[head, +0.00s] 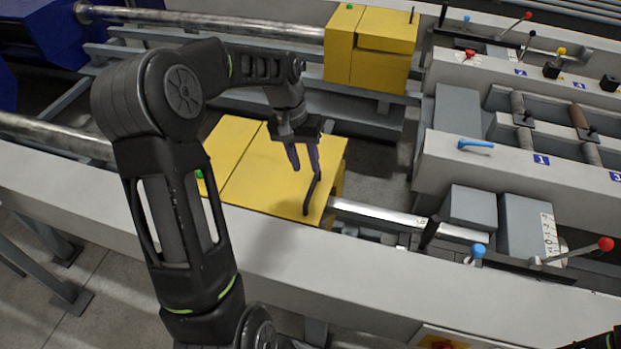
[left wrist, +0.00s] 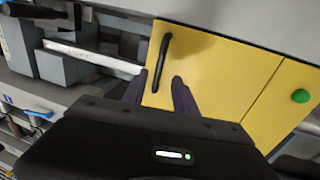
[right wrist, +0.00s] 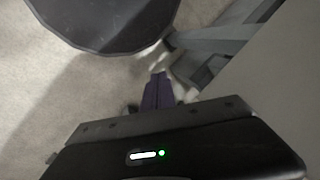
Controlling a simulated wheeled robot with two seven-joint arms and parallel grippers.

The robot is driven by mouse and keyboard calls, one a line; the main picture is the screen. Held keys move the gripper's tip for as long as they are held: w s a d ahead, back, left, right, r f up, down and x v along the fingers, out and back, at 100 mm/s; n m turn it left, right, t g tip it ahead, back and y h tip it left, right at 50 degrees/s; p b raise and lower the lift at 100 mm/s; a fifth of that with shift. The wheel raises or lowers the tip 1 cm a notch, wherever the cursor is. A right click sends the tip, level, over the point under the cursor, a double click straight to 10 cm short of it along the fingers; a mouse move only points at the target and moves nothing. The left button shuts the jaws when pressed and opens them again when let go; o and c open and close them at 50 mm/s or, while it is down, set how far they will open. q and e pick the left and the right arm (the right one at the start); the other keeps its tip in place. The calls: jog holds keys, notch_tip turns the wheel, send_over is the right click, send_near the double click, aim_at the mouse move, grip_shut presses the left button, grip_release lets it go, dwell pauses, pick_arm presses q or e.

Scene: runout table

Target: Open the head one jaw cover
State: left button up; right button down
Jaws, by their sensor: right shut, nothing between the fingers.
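The near yellow housing has a flat cover panel (head: 275,185) with a black bar handle (head: 312,194) near its right end. The cover lies closed. My left gripper (head: 305,168) is open and empty just above the cover, close to the handle. In the left wrist view, the handle (left wrist: 164,58) rises from the yellow cover (left wrist: 220,65), its lower end lining up between the two spread fingertips (left wrist: 160,76). The fingers look apart from it. My right gripper (right wrist: 160,76) is shut and empty, off to the side over the floor.
A metal bar (head: 380,214) runs out of the near housing toward grey blocks (head: 470,207) with levers. A second yellow housing (head: 372,45) stands at the back. A pale beam (head: 270,260) crosses in front. A green button (left wrist: 300,96) sits on the housing.

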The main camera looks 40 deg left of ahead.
aim_at(312, 186)
pick_arm(q)
jog(key=f, duration=0.4)
jog(key=d+f, duration=0.1)
jog(key=f, duration=0.1)
jog(key=shift+w+d+f+p, duration=0.15)
jog(key=shift+w+p, duration=0.1)
jog(key=shift+p, duration=0.15)
grip_shut()
dwell(1.0)
